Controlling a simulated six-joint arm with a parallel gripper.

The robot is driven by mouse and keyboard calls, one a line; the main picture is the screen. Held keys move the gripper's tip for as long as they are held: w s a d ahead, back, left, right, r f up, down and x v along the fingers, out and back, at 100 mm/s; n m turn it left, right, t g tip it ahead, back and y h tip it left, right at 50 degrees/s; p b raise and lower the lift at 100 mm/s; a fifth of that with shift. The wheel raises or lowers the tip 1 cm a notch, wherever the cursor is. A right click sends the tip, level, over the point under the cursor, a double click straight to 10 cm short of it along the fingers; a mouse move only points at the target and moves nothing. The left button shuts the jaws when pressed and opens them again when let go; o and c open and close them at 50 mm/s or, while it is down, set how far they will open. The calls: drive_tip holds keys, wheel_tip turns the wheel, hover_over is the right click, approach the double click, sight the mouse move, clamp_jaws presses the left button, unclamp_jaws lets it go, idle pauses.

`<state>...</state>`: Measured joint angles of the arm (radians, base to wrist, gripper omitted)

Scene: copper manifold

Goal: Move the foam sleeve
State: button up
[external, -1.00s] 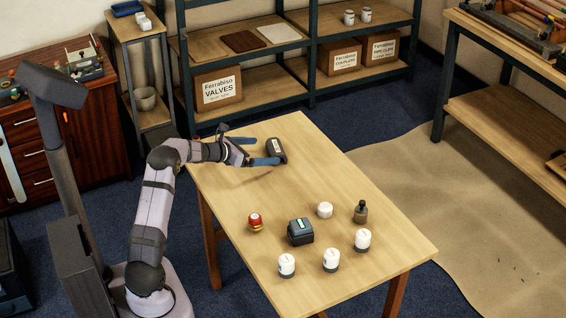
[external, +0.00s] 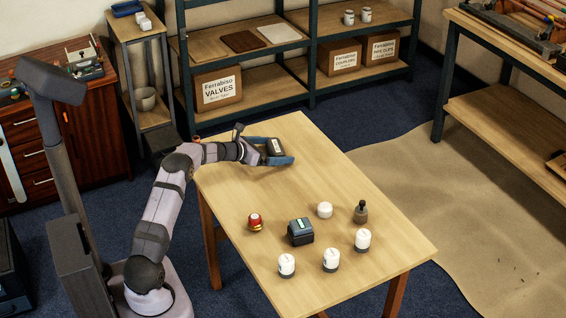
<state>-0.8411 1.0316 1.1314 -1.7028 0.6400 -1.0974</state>
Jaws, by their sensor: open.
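A dark sleeve-like piece with a white label, which I take to be the foam sleeve (external: 272,147), stands near the far left end of the wooden table (external: 330,175). My gripper (external: 278,150) reaches in from the left, low over the table. Its blue fingers are open, one on the far side of the sleeve and one on the near side. The sleeve sits between them. I cannot tell whether either finger touches it, and the near finger hides its lower part.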

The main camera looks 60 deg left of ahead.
sight(304, 189)
drive_tip(key=shift+w+f, duration=0.2)
drive_tip(key=shift+w, duration=0.2)
drive_tip(key=c, duration=0.7)
drive_tip(key=shift+d+f+b, duration=0.1)
drive_tip(key=shift+d+b, duration=0.35)
drive_tip(key=shift+b, duration=0.05)
drive_tip(key=d+b, duration=1.3)
drive_tip(key=d, duration=0.3)
drive_tip(key=shift+d, duration=0.25)
drive_tip(key=shift+d+b, duration=0.7)
drive_tip(key=shift+d, duration=0.55)
